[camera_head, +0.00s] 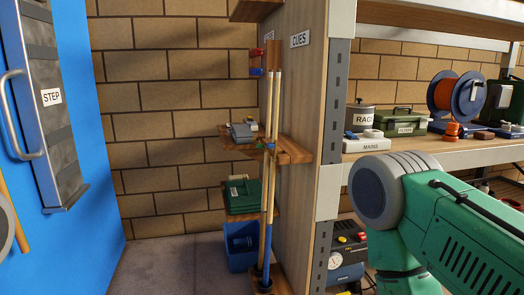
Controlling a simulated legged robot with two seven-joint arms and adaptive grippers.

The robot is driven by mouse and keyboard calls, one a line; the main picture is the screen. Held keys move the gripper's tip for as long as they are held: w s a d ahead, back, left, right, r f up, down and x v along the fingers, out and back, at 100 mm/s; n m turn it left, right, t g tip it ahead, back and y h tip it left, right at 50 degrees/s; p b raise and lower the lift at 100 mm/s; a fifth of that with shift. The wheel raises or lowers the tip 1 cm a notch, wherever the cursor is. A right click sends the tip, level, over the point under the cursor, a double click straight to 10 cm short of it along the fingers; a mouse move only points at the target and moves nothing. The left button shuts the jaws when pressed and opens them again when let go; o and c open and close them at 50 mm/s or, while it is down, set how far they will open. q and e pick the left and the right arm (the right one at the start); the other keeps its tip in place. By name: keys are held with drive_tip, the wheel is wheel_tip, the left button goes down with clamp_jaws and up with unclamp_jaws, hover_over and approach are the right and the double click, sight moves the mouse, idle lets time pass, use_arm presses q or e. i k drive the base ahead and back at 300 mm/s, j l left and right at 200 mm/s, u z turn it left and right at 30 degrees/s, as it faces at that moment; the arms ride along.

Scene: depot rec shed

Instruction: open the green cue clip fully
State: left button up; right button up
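Two wooden cues (274,105) stand upright against the side panel marked CUES, their lower parts blue. A small blue-green piece (268,147) sits at the cues at the height of the middle wooden shelf. It may be the green cue clip, but it is too small to tell whether it is open or shut. A small red and blue piece (256,71) is higher up, left of the cues. A green arm of mine fills the lower right, well right of the cues. Neither gripper's fingers are in view.
A wooden shelf (295,150) juts out around the cues. A blue bin (240,245) and a green case (243,195) are beside them. On the right, a rack shelf (440,155) holds a MAINS box and an orange reel (458,95). Floor (175,265) at left is clear.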

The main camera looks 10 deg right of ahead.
sight(262, 145)
drive_tip(key=i+l+z, duration=0.35)
drive_tip(key=i, duration=0.35)
drive_tip(key=i+z, duration=0.35)
drive_tip(key=i, duration=0.35)
drive_tip(key=i+j+z, duration=0.2)
drive_tip(key=i+z, duration=0.15)
drive_tip(key=i, duration=0.35)
